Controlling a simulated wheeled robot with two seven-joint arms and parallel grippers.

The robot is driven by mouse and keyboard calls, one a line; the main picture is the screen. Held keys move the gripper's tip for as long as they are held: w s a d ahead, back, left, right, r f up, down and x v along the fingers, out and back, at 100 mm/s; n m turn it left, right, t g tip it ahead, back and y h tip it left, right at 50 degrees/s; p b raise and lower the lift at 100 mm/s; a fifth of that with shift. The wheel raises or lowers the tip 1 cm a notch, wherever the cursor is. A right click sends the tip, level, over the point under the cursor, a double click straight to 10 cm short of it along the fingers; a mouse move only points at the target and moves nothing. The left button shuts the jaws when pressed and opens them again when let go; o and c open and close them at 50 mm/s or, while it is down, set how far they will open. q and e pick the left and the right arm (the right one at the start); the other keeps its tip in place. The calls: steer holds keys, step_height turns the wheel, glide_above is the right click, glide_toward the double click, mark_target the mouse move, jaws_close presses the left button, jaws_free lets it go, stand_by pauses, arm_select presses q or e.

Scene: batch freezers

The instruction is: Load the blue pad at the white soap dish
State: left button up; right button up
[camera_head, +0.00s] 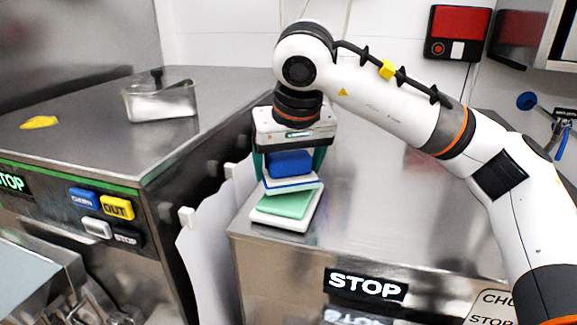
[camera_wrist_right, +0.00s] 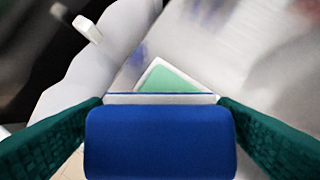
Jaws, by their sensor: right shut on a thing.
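My right gripper (camera_head: 290,168) is shut on the blue pad (camera_head: 290,163), which has a thin white layer with a blue line under its blue block. The blue block fills the lower middle of the right wrist view (camera_wrist_right: 160,145), between the two green fingers. The white soap dish (camera_head: 284,223) lies on the steel top near its front left corner, with a flat green piece (camera_head: 287,204) in it. The held pad is over the dish's far part and hides it; whether they touch I cannot tell. My left gripper is not in view.
A steel freezer top (camera_head: 390,225) carries the dish; its right side is clear. A dark gap with a pale panel (camera_head: 207,245) separates the machines.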

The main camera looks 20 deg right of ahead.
mark_target(289, 153)
steer(key=shift+s+r, duration=0.1)
steer(key=shift+r, duration=2.55)
